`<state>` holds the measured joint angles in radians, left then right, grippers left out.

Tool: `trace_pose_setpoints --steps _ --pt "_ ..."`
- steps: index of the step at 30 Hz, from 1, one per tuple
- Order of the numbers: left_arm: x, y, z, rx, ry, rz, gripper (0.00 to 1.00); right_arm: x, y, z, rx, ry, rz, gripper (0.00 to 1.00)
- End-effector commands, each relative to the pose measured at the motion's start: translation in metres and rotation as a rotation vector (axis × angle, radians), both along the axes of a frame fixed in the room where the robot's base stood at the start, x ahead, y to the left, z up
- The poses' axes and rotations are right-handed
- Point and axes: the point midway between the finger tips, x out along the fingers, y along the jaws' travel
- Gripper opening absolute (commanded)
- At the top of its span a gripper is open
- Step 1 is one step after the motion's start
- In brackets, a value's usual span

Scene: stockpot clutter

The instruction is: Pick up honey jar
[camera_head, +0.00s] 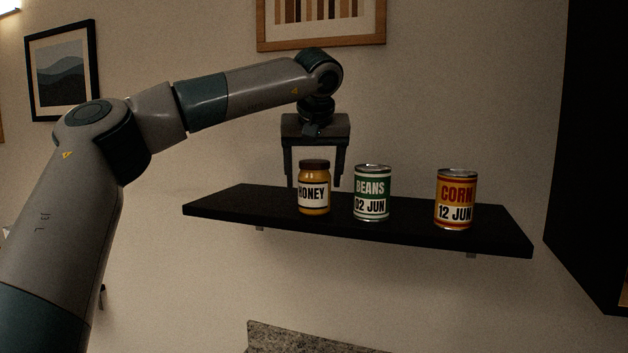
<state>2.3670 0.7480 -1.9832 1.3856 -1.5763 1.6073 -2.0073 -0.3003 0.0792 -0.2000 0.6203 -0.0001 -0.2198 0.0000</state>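The honey jar (313,189) stands upright on a black wall shelf (430,232), left of the cans. The fingers reach down on either side of the jar in the picture, at about lid height and a little lower. I see no contact with the jar. My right gripper is not in view.
A green beans can (371,193) stands just right of the jar, close to the right finger. A red and yellow corn can (455,199) stands further right. The shelf's left end is bare. A dark cabinet (590,150) stands at the right edge.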

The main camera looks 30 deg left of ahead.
Motion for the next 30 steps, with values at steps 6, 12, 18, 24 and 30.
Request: trace_pose_setpoints --steps 6,12,18,24,30 --pt "0.0025 0.0020 -0.0056 0.000 0.000 0.001 0.71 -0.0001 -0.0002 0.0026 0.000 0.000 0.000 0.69" --pt "0.0025 0.0019 -0.0052 0.000 0.000 0.000 0.71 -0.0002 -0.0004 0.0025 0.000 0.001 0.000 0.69" --pt "0.0024 0.0019 -0.0051 0.001 -0.001 0.000 0.59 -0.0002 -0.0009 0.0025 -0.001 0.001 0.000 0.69" --pt "0.0025 0.0017 -0.0038 0.000 -0.002 0.000 0.16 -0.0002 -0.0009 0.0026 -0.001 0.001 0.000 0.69" --pt "0.0025 0.0017 -0.0038 0.000 -0.002 0.000 0.16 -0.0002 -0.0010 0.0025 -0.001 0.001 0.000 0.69"
